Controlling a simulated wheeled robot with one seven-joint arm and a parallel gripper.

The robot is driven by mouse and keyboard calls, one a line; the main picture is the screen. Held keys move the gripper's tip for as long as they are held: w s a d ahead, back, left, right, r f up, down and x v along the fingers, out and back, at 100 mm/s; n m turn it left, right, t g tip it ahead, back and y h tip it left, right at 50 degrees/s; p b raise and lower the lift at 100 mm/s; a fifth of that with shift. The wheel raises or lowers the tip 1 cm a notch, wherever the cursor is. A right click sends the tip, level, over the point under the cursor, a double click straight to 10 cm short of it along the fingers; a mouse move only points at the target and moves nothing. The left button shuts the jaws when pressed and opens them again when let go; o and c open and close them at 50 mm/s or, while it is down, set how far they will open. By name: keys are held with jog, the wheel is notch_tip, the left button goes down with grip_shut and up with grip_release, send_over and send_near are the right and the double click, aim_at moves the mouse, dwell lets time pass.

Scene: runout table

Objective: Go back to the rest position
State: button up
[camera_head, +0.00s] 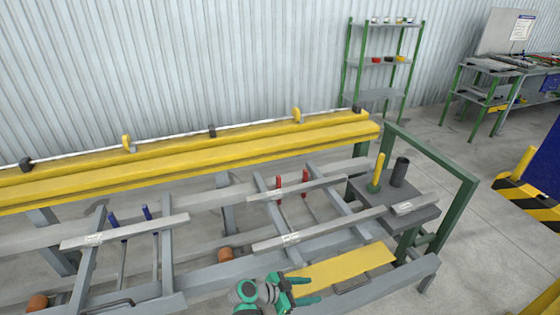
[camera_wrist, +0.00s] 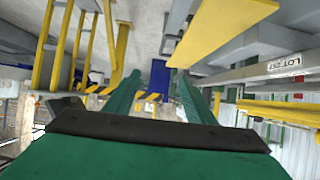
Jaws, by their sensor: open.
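My gripper (camera_head: 306,291) is at the bottom centre of the head view, with two green fingers apart and nothing between them. It is near the front side of the runout table (camera_head: 420,272), beside a flat yellow plate (camera_head: 343,268). In the wrist view my gripper (camera_wrist: 160,92) shows its two green fingers spread, with empty space between them. The yellow plate (camera_wrist: 225,28) shows above the right finger in that view. Whether the gripper touches the table cannot be told.
A yellow beam (camera_head: 200,160) runs along the table's back. Labelled grey bars (camera_head: 125,232) lie across the frame. A grey shelf at the right end holds a dark cylinder (camera_head: 400,171) and a yellow-handled tool (camera_head: 377,172). A green post frame (camera_head: 468,205) stands there.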

jog(key=s+a+f+n+t+y, duration=0.2)
jog(key=s+f+n+t+y, duration=0.3)
jog(key=s+f, duration=0.6)
jog(key=s+a+n+y, duration=0.3)
jog(key=s+a+n, duration=0.15)
jog(key=s, duration=0.65)
jog(key=s+a+r+n+t+y, duration=0.1)
jog(key=s+r+n+t, duration=0.1)
jog(key=s+r, duration=0.7)
jog(key=s+a+r+n+t+y, duration=0.2)
jog(key=s+r+t, duration=0.2)
jog(key=s+r, duration=0.6)
notch_tip(320, 180, up, 8)
jog(key=shift+f, duration=0.1)
jog(key=shift+a, duration=0.15)
jog(key=shift+c, duration=0.4)
